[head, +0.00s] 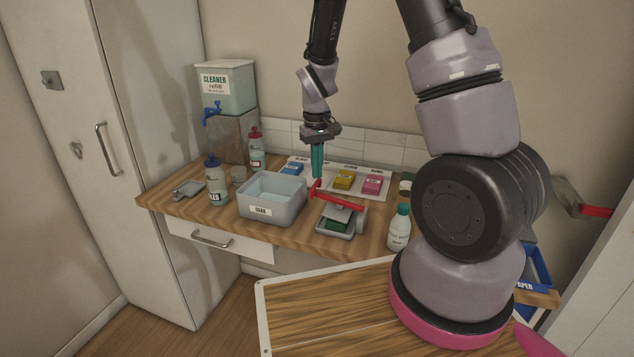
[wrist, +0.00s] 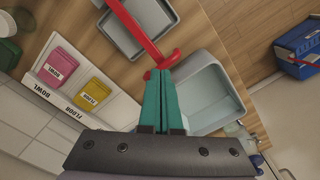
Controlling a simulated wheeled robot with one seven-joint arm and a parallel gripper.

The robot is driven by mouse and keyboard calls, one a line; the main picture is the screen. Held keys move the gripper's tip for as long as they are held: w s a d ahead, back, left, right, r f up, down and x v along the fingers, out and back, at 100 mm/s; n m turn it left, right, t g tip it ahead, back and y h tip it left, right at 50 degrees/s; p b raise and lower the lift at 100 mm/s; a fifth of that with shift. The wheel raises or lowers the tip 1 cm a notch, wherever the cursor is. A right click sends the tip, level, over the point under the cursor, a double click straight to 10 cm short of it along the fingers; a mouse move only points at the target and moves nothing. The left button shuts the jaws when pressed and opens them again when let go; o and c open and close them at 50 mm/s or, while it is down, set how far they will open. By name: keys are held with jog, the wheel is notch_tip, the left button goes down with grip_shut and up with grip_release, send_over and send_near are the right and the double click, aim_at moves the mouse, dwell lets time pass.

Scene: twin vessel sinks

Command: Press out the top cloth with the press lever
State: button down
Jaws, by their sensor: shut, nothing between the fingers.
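The press (head: 340,236) stands near the front right of the wooden counter, with a grey plate over a dark green cloth (head: 337,225). Its red lever (head: 340,197) slopes up to the left and ends in a crossbar; the lever also shows in the wrist view (wrist: 135,30). My gripper (head: 317,175) is shut and empty, its teal fingers pointing down close to the crossbar end. In the wrist view the fingertips (wrist: 162,72) overlap the crossbar; I cannot tell whether they touch it. The wrist view shows no cloth under the plate.
A grey tub (head: 272,197) of liquid stands just left of the press. Blue (head: 291,169), yellow (head: 345,179) and pink (head: 373,184) cloths lie on a labelled board behind. A white bottle (head: 399,228) stands to the right. Bottles and a cleaner dispenser (head: 228,110) stand left.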

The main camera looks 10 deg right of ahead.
aim_at(316, 182)
jog(key=shift+f, duration=0.4)
jog(key=shift+w+a+f, duration=0.1)
jog(key=shift+a+f, duration=0.05)
jog(key=shift+f, duration=0.45)
jog(key=shift+w+a+f, duration=0.1)
jog(key=shift+f, duration=0.8)
dwell(0.4)
jog(key=shift+s+f, duration=0.1)
jog(key=shift+s, duration=0.1)
dwell(2.7)
jog(key=shift+w+r, duration=0.2)
jog(key=shift+r, duration=3.9)
